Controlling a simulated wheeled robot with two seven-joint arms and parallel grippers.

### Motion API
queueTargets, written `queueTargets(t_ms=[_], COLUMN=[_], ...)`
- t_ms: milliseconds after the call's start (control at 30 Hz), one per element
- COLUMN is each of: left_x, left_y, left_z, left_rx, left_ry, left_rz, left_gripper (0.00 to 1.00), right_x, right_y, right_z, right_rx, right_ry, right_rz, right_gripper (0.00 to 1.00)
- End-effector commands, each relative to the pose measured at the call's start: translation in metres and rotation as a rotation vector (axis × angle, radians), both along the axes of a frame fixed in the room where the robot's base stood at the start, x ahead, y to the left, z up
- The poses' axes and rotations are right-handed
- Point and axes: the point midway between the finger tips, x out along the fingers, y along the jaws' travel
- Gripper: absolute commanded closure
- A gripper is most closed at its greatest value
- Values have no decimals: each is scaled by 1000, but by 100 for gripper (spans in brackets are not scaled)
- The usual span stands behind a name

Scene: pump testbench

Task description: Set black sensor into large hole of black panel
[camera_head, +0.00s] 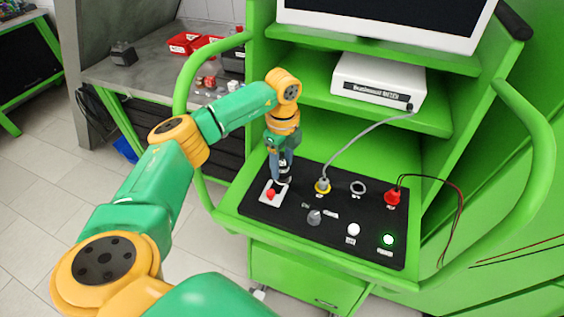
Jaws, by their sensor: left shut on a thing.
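The black panel (282,219) lies nearly flat on the green cart's shelf. My left gripper (281,179) comes down from above at its back left part, behind the red button, and points downward. It is shut on a small dark thing, probably the black sensor (283,170), which the fingers mostly cover. I cannot tell whether the sensor touches the panel or sits in a hole. An empty-looking grey ring (358,187) shows at the panel's back. The large hole is not clearly seen and may be hidden under my gripper. My right gripper is not in view.
A red plug (392,197) has thin wires. Green rails flank the cart.

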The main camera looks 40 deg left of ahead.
Motion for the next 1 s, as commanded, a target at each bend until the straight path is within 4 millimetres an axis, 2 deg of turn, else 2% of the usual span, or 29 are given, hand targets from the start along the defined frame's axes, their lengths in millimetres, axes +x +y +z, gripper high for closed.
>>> queueTargets(t_ms=[133, 167, 267, 300, 500, 567, 1000], left_x=[0, 0, 0, 0, 0, 0, 0], left_y=[0, 0, 0, 0, 0, 0, 0], left_z=[0, 0, 0, 0, 0, 0, 1], left_rx=[0, 0, 0, 0, 0, 0, 0], left_ry=[0, 0, 0, 0, 0, 0, 0], left_rz=[0, 0, 0, 0, 0, 0, 0], left_gripper=[87, 45, 18, 12, 12, 0, 0], right_x=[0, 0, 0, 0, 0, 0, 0], right_y=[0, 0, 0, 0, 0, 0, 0], right_z=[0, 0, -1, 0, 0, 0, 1], right_rx=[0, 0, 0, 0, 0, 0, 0], right_ry=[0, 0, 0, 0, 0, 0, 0], right_rz=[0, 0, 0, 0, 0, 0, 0], right_gripper=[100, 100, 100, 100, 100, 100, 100])
